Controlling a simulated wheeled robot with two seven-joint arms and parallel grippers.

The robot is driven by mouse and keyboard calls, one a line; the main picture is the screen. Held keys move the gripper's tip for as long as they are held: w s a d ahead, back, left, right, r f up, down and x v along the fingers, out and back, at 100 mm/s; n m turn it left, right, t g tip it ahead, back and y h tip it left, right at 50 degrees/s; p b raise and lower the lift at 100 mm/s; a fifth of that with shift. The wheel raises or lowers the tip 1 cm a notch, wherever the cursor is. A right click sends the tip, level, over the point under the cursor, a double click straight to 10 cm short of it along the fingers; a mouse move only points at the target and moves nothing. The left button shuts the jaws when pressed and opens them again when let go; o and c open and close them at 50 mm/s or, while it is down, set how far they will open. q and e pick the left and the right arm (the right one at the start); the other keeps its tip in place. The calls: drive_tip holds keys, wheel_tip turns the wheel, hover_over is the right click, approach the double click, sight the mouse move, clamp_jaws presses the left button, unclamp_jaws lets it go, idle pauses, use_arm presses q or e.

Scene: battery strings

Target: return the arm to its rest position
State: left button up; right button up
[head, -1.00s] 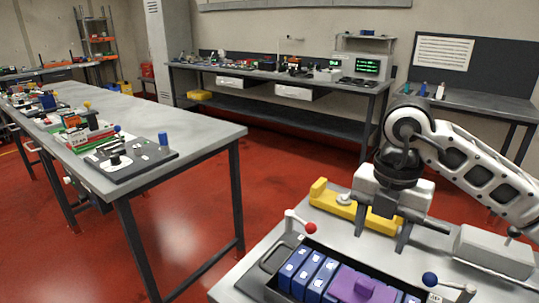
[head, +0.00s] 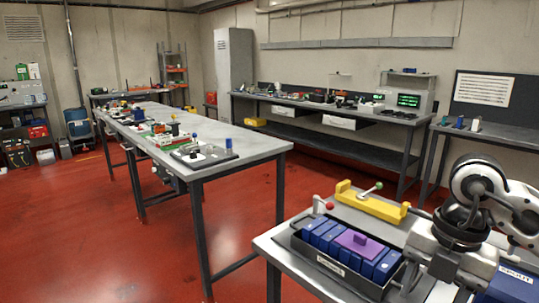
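My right arm comes in from the right in the head view. Its gripper (head: 425,271) points down over the right part of the near bench, beside the battery tray. Its dark fingers stand apart, and I see nothing held between them. The lower fingertips are hard to make out. My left arm and gripper are not in view.
A yellow bracket (head: 372,204) and ball-ended levers stand behind. A blue labelled box (head: 514,287) is at lower right. Red floor (head: 130,235) is open at left.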

drive_tip(key=s+a+f+n+g+y, duration=0.1)
drive_tip(key=s+a+n+g+y, duration=0.1)
drive_tip(key=a+y, duration=0.55)
drive_tip(key=s+a+f+n+g+y, duration=0.15)
drive_tip(key=a+y, duration=0.25)
drive_tip(key=a, duration=0.7)
drive_tip(key=a+r+m+t+y, duration=0.3)
drive_tip(key=a+r+t+y, duration=0.15)
drive_tip(key=y, duration=0.35)
drive_tip(key=w+d+f+m+t+h, duration=0.4)
drive_tip(key=f+m+t+h, duration=0.1)
drive_tip(key=m+t, duration=0.35)
drive_tip(key=w+d+f+m+t+h, duration=0.3)
drive_tip(key=f+m+t+h, duration=0.2)
drive_tip(key=m+t, duration=0.4)
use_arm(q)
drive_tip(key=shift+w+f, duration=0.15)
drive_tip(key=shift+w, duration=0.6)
use_arm(e)
drive_tip(key=s+d+f+m+g+h, duration=0.2)
drive_tip(key=s+f, duration=0.4)
drive_tip(key=f, duration=0.4)
drive_tip(key=s+d+f+m+g+h, duration=0.3)
drive_tip(key=s+f+m+g+h, duration=0.2)
drive_tip(key=f, duration=0.5)
drive_tip(key=shift+s+g, duration=0.4)
drive_tip(key=shift+g, duration=0.15)
